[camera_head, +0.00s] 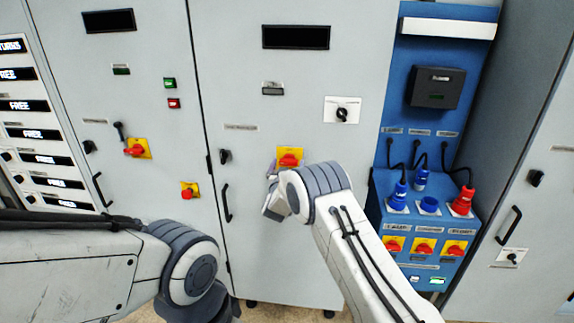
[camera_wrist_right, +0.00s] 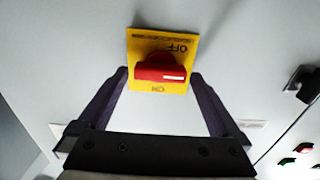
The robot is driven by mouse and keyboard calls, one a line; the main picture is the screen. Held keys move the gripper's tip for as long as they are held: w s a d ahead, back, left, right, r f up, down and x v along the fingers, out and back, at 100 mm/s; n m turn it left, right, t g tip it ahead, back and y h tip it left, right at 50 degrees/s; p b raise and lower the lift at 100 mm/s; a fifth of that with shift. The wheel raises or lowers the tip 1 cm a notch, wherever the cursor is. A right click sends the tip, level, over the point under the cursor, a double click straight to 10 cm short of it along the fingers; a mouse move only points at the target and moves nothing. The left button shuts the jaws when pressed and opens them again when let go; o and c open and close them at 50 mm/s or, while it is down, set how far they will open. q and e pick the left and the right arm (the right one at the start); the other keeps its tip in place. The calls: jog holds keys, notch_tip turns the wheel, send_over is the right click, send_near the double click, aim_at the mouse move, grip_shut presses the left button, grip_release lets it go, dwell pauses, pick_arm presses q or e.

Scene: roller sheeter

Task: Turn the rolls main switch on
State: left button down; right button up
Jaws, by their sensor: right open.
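The main switch, a red rotary handle on a yellow plate (camera_head: 290,155), sits on the middle grey cabinet door. In the right wrist view, the red handle (camera_wrist_right: 160,72) lies level across its plate, with a white mark on its right part. The word OFF shows above it and ON below it, both upside down. My right gripper (camera_wrist_right: 160,76) is open, its two dark fingers on either side of the plate's lower part, with no contact that I can make out. In the head view my right wrist hides most of the gripper. My left arm shows at lower left, its gripper out of view.
A similar red-and-yellow switch (camera_head: 137,148) and an emergency button (camera_head: 189,190) are on the left cabinet. A black door handle (camera_head: 227,203) is left of my right wrist. A blue socket panel (camera_head: 385,213) with plugs and cables stands to the right.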

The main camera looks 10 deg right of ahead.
jog(key=c, duration=1.2)
jog(key=shift+f+m+b, duration=0.15)
jog(key=shift+m+b, duration=0.15)
jog(key=shift+b, duration=0.45)
jog(key=m+b, duration=0.4)
jog(key=b, duration=0.2)
jog(key=m+b, duration=0.5)
jog(key=b, duration=0.2)
jog(key=m+b, duration=0.4)
jog(key=b, duration=0.3)
jog(key=shift+d+f+m, duration=0.15)
jog(key=shift+f+m, duration=0.1)
jog(key=shift+m, duration=0.05)
jog(key=shift+r+m+b, duration=0.15)
jog(key=shift+m+b, duration=1.7)
jog(key=shift+m, duration=0.05)
jog(key=o, duration=1.2)
jog(key=shift+s, duration=0.1)
